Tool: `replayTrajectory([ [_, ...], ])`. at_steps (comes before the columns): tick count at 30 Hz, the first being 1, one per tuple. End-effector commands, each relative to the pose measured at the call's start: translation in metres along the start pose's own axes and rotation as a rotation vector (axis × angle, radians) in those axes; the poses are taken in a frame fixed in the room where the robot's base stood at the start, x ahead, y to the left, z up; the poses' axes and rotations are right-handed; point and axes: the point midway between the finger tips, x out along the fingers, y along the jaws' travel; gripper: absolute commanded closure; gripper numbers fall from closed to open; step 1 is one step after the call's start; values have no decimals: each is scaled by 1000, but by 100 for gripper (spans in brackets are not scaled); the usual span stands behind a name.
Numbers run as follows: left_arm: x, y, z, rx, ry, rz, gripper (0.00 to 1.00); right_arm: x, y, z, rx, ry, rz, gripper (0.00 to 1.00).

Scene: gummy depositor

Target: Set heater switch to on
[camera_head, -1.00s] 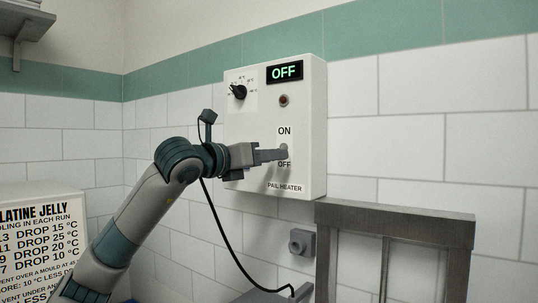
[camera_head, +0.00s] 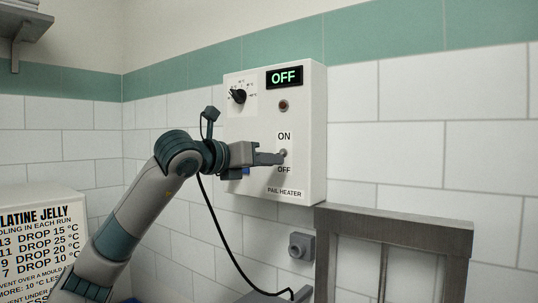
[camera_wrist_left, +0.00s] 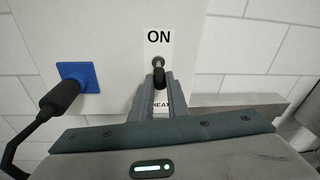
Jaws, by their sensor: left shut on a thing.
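The pail heater box (camera_head: 308,140) is a white panel on the tiled wall. Its display (camera_head: 284,76) reads OFF in green. The heater switch (camera_head: 284,153) is a small toggle between the ON and OFF labels; in the left wrist view, its lever (camera_wrist_left: 158,65) shows just under the ON label. My left gripper (camera_head: 278,158) is at the switch, its fingers (camera_wrist_left: 158,82) shut on the dark lever tip. The OFF label is hidden behind the fingers in the wrist view. My right gripper is not in view.
A black dial (camera_head: 238,92) and a dark round lamp (camera_head: 284,101) sit above the switch. A grey metal frame (camera_head: 395,226) stands below right.

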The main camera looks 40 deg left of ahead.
Motion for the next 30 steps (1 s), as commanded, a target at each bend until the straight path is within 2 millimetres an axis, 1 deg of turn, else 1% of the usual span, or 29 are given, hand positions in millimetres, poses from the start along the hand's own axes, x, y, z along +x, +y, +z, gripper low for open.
replayTrajectory([
  [1,-1,-2,9,-2,22,3,100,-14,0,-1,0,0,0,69],
  [5,-2,-3,15,-7,90,16,100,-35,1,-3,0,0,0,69],
  [12,-4,-5,25,-21,236,42,100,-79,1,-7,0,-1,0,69],
  [18,-4,-6,31,-32,360,63,100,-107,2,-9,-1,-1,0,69],
  [24,-2,-8,37,-44,492,85,100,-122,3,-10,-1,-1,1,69],
  [30,0,-9,42,-54,622,109,100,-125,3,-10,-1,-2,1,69],
])
